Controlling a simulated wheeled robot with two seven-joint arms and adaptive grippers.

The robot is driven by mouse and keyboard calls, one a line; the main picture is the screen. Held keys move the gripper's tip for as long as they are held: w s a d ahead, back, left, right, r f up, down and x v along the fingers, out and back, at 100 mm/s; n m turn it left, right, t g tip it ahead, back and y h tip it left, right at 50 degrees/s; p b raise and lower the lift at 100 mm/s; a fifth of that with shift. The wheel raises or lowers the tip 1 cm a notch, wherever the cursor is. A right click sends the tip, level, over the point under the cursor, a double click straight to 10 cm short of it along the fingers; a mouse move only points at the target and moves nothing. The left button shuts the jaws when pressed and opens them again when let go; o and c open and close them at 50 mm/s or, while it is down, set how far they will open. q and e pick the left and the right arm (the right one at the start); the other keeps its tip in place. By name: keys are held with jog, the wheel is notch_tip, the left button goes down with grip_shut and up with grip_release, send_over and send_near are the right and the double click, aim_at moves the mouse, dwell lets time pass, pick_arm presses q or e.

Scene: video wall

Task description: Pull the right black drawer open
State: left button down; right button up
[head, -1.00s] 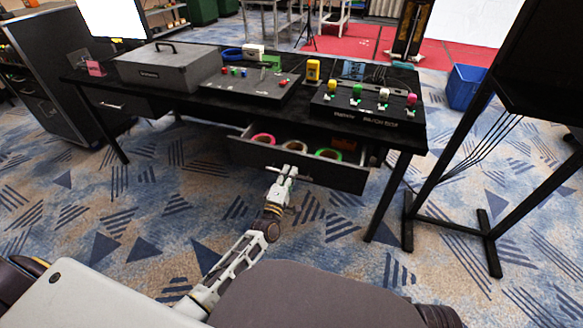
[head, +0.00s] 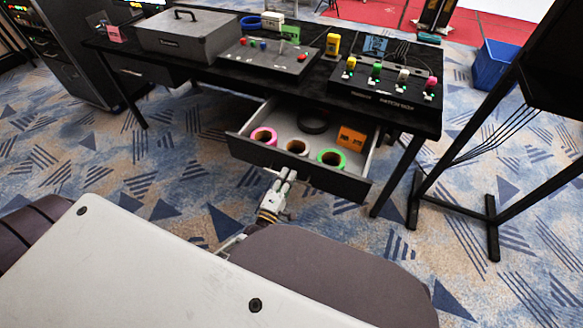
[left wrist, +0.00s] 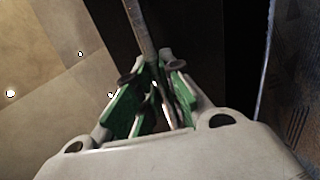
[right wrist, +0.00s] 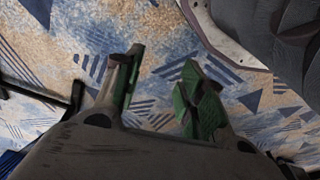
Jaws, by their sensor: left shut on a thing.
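The right black drawer (head: 330,181) is pulled out under the table, its tray showing. Inside lie a pink tape roll (head: 264,135), a pale tape roll (head: 297,147), a green tape roll (head: 331,158), a black ring (head: 314,122) and an orange box (head: 351,137). My left gripper (head: 284,174) is at the middle of the drawer front. In the left wrist view, its fingers (left wrist: 155,75) are shut on a metal bar, the drawer handle (left wrist: 139,25). My right gripper (right wrist: 162,64) is open and empty above the carpet.
The black table (head: 215,80) carries a grey case (head: 175,45), a control panel (head: 268,58) and a patch box (head: 385,88). A black stand (head: 412,200) is to the right, near a blue bin (head: 495,65). Patterned carpet lies open left of the drawer.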

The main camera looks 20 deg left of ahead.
pick_arm(q)
jog(key=shift+s+p, duration=0.35)
jog(key=shift+s, duration=0.9)
pick_arm(e)
jog(key=shift+d+f, duration=0.15)
jog(key=shift+f, duration=0.65)
jog(key=shift+d+f, duration=0.15)
jog(key=shift+f, duration=0.65)
pick_arm(q)
jog(key=c, duration=1.5)
grip_release()
pick_arm(e)
jog(key=shift+w, duration=0.15)
pick_arm(q)
jog(key=shift+s+a+f, duration=0.1)
jog(key=shift+s+f, duration=0.3)
jog(key=shift+s, duration=1.55)
jog(key=shift+s+a+f, duration=0.1)
jog(key=shift+s+f, duration=0.3)
jog(key=shift+s, duration=1.55)
jog(key=shift+s+a+f, duration=0.1)
jog(key=shift+s+f, duration=0.3)
jog(key=shift+s, duration=1.55)
jog(key=shift+w+d, duration=0.1)
jog(key=shift+d, duration=0.05)
